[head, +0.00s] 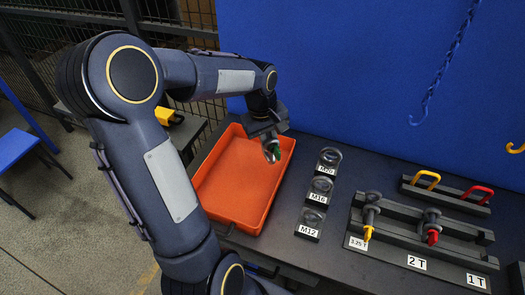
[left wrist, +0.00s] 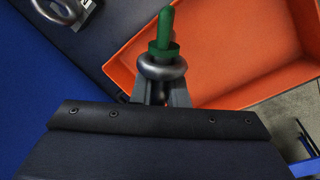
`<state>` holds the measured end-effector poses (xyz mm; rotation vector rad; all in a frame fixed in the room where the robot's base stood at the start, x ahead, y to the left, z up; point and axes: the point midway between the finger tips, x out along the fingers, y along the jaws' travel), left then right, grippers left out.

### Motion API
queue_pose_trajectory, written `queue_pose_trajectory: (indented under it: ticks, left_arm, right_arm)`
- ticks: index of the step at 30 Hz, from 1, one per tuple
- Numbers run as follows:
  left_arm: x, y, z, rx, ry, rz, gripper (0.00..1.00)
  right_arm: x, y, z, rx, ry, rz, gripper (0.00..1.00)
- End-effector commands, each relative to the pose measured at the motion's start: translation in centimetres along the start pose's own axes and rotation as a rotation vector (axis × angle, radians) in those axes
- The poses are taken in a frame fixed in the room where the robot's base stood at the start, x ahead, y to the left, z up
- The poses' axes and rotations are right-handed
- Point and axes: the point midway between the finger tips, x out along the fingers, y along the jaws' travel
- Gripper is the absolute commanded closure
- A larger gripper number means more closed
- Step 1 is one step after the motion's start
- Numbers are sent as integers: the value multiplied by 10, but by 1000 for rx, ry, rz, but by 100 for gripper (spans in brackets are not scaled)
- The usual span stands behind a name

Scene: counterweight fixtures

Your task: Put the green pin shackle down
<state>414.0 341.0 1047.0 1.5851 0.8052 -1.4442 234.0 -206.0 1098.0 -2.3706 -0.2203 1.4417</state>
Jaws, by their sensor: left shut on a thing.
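The green pin shackle (head: 271,153) hangs below my left gripper (head: 267,137) in the head view, in front of the orange tray's far right part. In the left wrist view its green pin (left wrist: 165,32) points away from the jaws, and its grey metal bow sits between the fingers of my left gripper (left wrist: 161,93). The jaws are shut on the shackle. The orange tray (head: 238,190) looks empty. Whether the shackle touches anything below is not clear. My right gripper is not in view.
Right of the tray, grey rings stand in a column on blocks labelled M12 (head: 308,231), M16 and M20. Farther right, a dark rack (head: 455,250) holds a yellow-pin shackle (head: 369,215) and a red-pin shackle (head: 432,228). A blue panel (head: 340,70) with a hanging chain stands behind.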

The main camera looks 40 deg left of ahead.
Motion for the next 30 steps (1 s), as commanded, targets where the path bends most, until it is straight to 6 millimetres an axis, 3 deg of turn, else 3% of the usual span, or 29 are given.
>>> queue_pose_trajectory:
  ticks: [3, 9, 17, 23, 30]
  left_arm:
    - [27, 1, -23, -2, -1, -1, 100]
    - [52, 4, -45, 0, 0, 1, 100]
    - [66, 5, -57, -1, 0, 1, 100]
    - [97, 0, -58, 0, 1, 1, 100]
    - [94, 0, -58, 1, 2, 2, 100]
  right_arm:
    - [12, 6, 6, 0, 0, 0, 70]
    - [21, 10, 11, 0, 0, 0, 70]
    - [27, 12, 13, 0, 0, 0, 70]
    - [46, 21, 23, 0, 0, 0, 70]
    - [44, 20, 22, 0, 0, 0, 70]
